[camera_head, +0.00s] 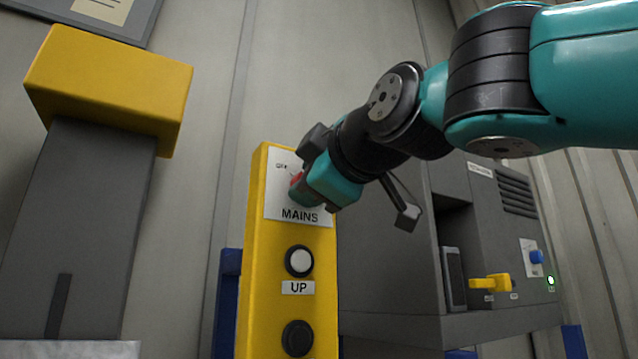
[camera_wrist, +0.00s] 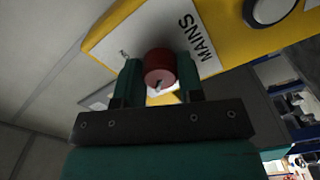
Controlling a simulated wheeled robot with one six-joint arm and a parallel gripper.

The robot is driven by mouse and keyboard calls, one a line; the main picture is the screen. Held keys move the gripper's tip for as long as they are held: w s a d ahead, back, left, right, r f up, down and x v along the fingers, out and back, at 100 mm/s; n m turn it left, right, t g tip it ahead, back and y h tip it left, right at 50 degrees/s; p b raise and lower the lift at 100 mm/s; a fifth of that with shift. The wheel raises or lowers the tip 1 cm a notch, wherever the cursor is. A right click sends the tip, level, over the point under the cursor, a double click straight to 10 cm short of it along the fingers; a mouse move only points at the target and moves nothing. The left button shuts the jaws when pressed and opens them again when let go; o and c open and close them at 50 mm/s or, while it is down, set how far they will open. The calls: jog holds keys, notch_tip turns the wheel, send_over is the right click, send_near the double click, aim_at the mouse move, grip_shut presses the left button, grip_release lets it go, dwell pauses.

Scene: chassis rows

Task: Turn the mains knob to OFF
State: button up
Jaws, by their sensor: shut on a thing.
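The red mains knob (camera_wrist: 160,68) sits on a white plate marked MAINS (camera_wrist: 196,35) in the wrist view. My gripper (camera_wrist: 158,82) is shut on the knob, with one finger on each side of it. In the head view the plate (camera_head: 300,214) is at the top of a yellow control panel (camera_head: 256,260), and only a bit of the red knob (camera_head: 296,179) shows beside my gripper (camera_head: 312,182). An OFF label shows at the plate's upper left. The knob's pointer direction is too hidden to tell.
Below the plate are a white button (camera_head: 299,261) labelled UP and a dark button (camera_head: 297,338). A grey post with a yellow block (camera_head: 108,85) stands at left. A grey machine (camera_head: 490,240) with a yellow handle and blue knob stands at right.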

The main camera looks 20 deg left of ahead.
jog(key=shift+s+r, duration=0.1)
jog(key=o, duration=0.9)
jog(key=b+v, duration=0.7)
jog(key=v, duration=1)
jog(key=shift+d, duration=0.25)
jog(key=w+d+f+m+g+h, duration=0.2)
jog(key=f, duration=0.8)
jog(key=w+d+f+m+g+h, duration=0.1)
jog(key=w+f+m+h, duration=0.15)
jog(key=f, duration=0.75)
jog(key=w+d+f+m+g+h, duration=0.2)
jog(key=w+f, duration=0.1)
jog(key=f, duration=0.8)
jog(key=s+d+f+m+g+h, duration=0.1)
jog(key=s+d+f+m+g, duration=0.1)
jog(key=f, duration=0.5)
jog(key=s+d+f+m+g+h, duration=0.1)
jog(key=s+d+f+m+g, duration=0.1)
jog(key=s+d+f+m, duration=0.2)
jog(key=s+d+f+m+g+h, duration=0.1)
jog(key=s+d+f, duration=0.4)
jog(key=f, duration=0.5)
jog(key=shift+s+d+f+m+g, duration=0.1)
jog(key=shift+m+g, duration=0.35)
jog(key=shift+m, duration=0.1)
jog(key=shift+s+d+f+m+g, duration=0.1)
jog(key=shift+s+m+g, duration=0.05)
jog(key=shift+m+g, duration=0.35)
